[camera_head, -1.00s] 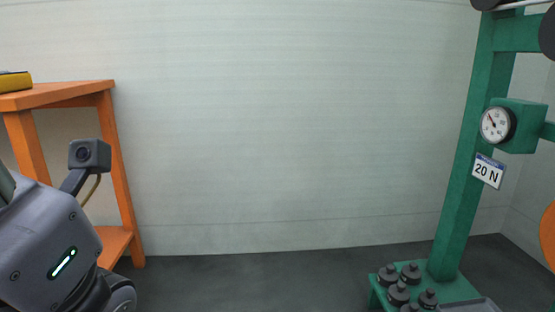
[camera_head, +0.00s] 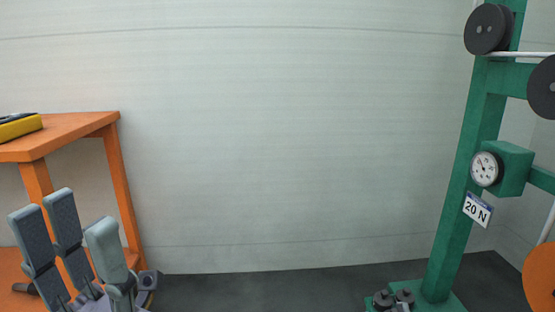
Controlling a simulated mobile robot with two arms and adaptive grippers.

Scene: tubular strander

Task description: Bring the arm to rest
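My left gripper (camera_head: 82,222) is at the lower left of the head view. Its grey padded fingers point upward, spread apart, with nothing visible between them. It shows in front of the orange table (camera_head: 75,126); I cannot tell how far apart they are in depth. The gripper's base is partly cut off by the bottom edge. My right gripper is not in view.
A yellow and black item (camera_head: 20,127) lies on the orange table. At the right stands a green frame (camera_head: 455,210) with a dial gauge (camera_head: 486,168), a "20 N" sign (camera_head: 477,209) and dark weights (camera_head: 393,300) at its foot. The middle, before the pale wall, is clear.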

